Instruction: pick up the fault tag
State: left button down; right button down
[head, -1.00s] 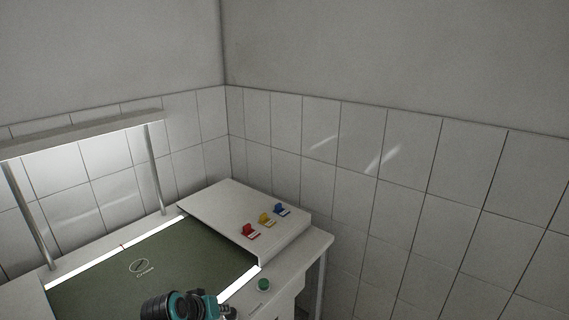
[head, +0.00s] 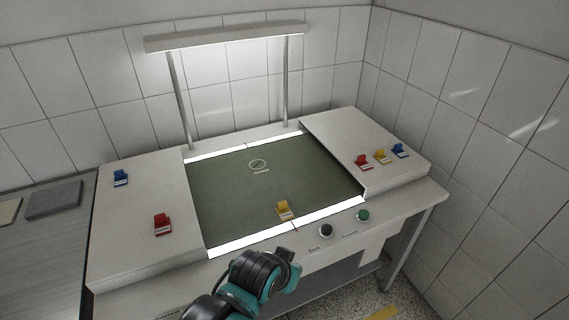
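Several small coloured tags with white labels show in the head view. A yellow tag (head: 283,210) lies on the dark green belt (head: 225,190), near its front edge. A blue tag (head: 121,178) and a red tag (head: 162,225) sit on the left white panel. A red tag (head: 363,162), a yellow tag (head: 381,157) and a blue tag (head: 400,150) stand in a row on the right panel. Their label text is too small to read. Part of my black and teal arm rises from the bottom edge, in front of the table. I see no gripper fingers.
A black button (head: 326,231) and a green button (head: 363,216) sit on the front edge of the white table. A lamp bar (head: 228,36) on two posts stands behind the belt. A grey block (head: 54,198) lies on the left surface. Tiled walls close the back and right.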

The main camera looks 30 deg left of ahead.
aim_at(283, 210)
jog(key=i+l+u, duration=0.7)
jog(key=i, duration=0.2)
